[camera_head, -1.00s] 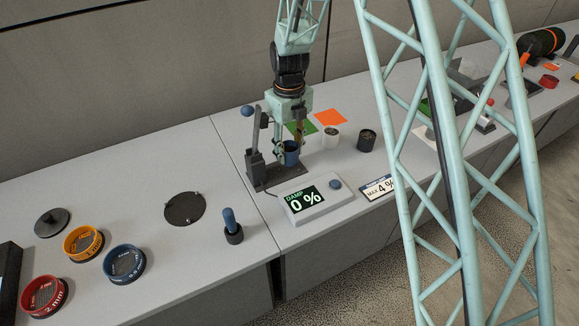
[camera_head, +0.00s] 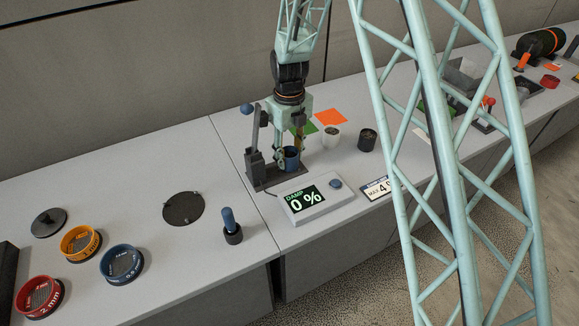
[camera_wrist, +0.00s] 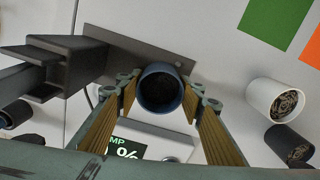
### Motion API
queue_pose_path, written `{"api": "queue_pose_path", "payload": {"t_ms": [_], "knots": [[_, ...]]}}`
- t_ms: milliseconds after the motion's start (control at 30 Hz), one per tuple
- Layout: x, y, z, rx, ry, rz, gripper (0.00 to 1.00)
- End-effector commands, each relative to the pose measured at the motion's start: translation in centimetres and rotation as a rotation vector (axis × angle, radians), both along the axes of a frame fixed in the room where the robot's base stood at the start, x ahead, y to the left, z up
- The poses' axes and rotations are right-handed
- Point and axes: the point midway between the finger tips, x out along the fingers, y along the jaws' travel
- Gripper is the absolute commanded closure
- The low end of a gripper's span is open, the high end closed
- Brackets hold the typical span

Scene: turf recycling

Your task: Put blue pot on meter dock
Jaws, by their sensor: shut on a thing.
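The blue pot (camera_head: 291,158) is upright between the fingers of my gripper (camera_head: 288,157), at the base of the dark meter dock. In the wrist view the blue pot (camera_wrist: 160,90) has dark contents and my gripper (camera_wrist: 161,98) is shut on its sides. The dock's dark base plate (camera_head: 268,181) shows beneath and left of the pot, with its upright post and blue-knobbed lever (camera_head: 247,109) beside my gripper. The pot is over or on the plate; I cannot tell whether its bottom touches. The damp display (camera_head: 306,200) in front reads 0 %.
A white pot (camera_head: 330,137) and a black pot (camera_head: 367,140) stand right of the dock. Green and orange (camera_head: 331,116) squares lie behind. Several ring sieves (camera_head: 122,264) and a blue-handled tamper (camera_head: 231,227) stand left. The counter between is clear.

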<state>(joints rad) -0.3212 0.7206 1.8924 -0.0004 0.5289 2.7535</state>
Motion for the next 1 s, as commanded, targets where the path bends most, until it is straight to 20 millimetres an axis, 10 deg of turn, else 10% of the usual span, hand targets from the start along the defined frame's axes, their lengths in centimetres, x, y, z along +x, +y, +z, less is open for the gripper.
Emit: {"api": "queue_pose_path", "payload": {"t_ms": [933, 1000], "knots": [[0.0, 0.0, -0.62, 0.0, 0.0, 0.0, 0.76], [0.0, 0.0, -0.57, 0.0, 0.0, 0.0, 0.6]]}}
